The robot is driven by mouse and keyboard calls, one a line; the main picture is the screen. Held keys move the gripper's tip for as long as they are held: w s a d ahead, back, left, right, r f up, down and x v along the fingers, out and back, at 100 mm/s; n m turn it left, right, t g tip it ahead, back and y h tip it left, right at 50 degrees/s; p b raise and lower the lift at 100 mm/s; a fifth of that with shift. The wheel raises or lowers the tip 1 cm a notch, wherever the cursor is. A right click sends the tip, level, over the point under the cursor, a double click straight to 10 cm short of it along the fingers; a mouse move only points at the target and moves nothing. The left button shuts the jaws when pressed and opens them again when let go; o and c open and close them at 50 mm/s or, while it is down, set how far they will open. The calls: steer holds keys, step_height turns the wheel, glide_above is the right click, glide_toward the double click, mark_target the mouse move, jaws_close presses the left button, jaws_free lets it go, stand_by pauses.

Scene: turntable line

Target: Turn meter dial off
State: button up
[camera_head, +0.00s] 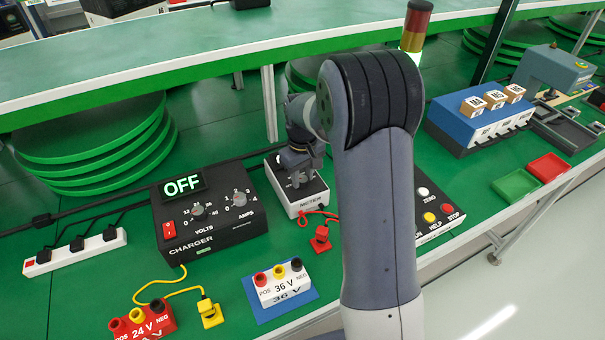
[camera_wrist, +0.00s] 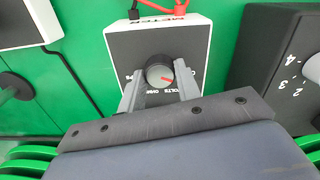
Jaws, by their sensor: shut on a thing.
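The meter (camera_head: 305,200) is a white box with a dark top, standing on the green table left of my arm in the head view. In the wrist view the meter (camera_wrist: 190,35) shows upside down. Its dial (camera_wrist: 157,75) is a round dark knob with a grey face and a short red pointer mark toward the lower right. Small white lettering near it includes "VOLTS". My gripper (camera_wrist: 160,79) is shut on the dial, one finger on each side. In the head view my gripper (camera_head: 299,170) reaches down onto the meter and hides its dial.
The charger (camera_head: 215,222) reads OFF, close left of the meter. A red plug (camera_head: 321,240) on a red lead lies in front of the meter. A white 36 V block (camera_head: 281,285) stands nearer. A panel with buttons (camera_head: 437,215) is right of my arm.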

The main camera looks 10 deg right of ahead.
mark_target(302, 179)
steer(key=shift+n, duration=1)
steer(key=o, duration=1)
steer(key=shift+c, duration=0.2)
step_height(302, 179, up, 11)
steer(key=shift+f, duration=0.15)
step_height(302, 179, down, 11)
steer(key=shift+r, duration=0.1)
